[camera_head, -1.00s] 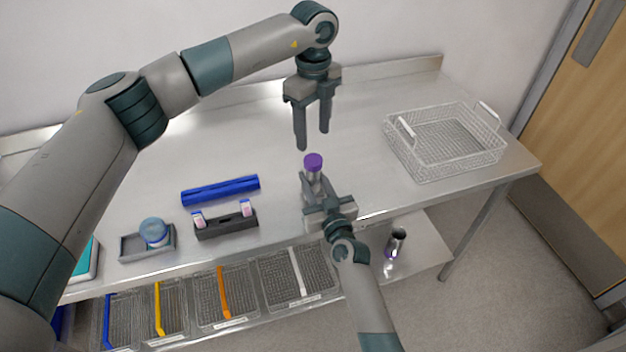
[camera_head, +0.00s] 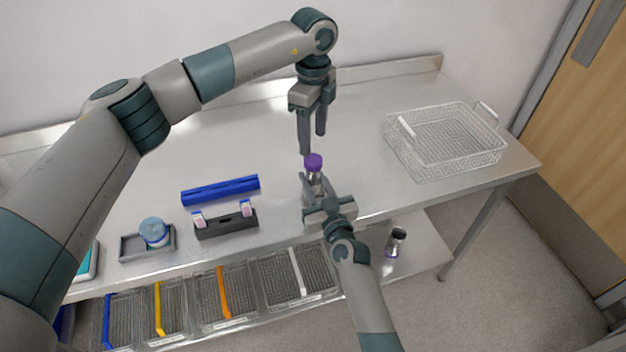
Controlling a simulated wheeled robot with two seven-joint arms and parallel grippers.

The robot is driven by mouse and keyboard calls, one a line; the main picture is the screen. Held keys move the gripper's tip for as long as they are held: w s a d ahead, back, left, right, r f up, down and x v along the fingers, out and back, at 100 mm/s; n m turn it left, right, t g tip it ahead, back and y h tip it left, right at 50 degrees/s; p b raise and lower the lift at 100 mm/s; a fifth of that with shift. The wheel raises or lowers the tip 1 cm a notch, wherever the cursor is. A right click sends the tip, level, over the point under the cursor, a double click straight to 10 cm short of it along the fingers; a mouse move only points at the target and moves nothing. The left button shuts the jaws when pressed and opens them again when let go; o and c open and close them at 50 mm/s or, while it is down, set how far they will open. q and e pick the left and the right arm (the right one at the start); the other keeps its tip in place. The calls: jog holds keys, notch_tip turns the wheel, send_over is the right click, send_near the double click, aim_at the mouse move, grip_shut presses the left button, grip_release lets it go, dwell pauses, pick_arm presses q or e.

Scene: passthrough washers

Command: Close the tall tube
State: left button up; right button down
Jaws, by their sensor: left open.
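The tall tube (camera_head: 314,176) stands upright near the front edge of the steel table, with a purple cap (camera_head: 313,161) on its top. I cannot tell whether the cap is tight. My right gripper (camera_head: 313,183) is around the tube's body, its fingers on either side, below the cap. My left gripper (camera_head: 312,143) points down above and just behind the cap, open and empty, apart from the cap.
A wire basket (camera_head: 405,150) stands at the right of the table. A blue rack (camera_head: 220,190), a dark holder (camera_head: 226,228) with small vials and a grey tray (camera_head: 130,249) with a blue-lidded jar (camera_head: 153,232) lie to the left. The table's back is clear.

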aim_at(313, 159)
pick_arm(q)
jog(key=shift+f, duration=3.45)
